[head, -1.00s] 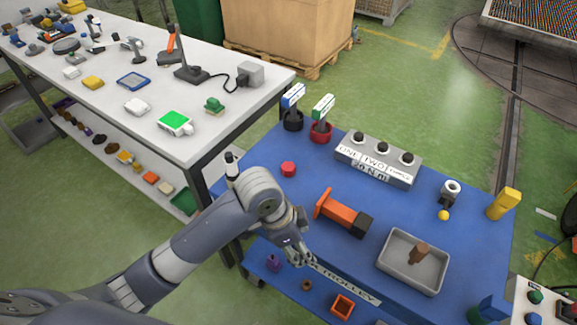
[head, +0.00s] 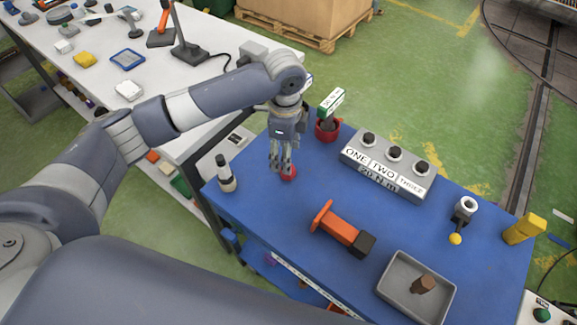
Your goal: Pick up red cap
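The red cap (head: 289,174) sits on the blue trolley top (head: 270,228), towards its far left part. My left gripper (head: 281,172) points straight down right at the cap, and its fingers hide part of it. The fingers look spread a little, with a gap between them. I cannot tell whether they touch the cap. My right gripper is not in view.
A red cup with a green-labelled item (head: 327,130) stands just behind the gripper. A grey box labelled ONE TWO THREE (head: 387,168) is to the right. A black-and-white bottle-like item (head: 225,174) stands left. An orange-black tool (head: 342,230) and grey tray (head: 388,283) lie nearer.

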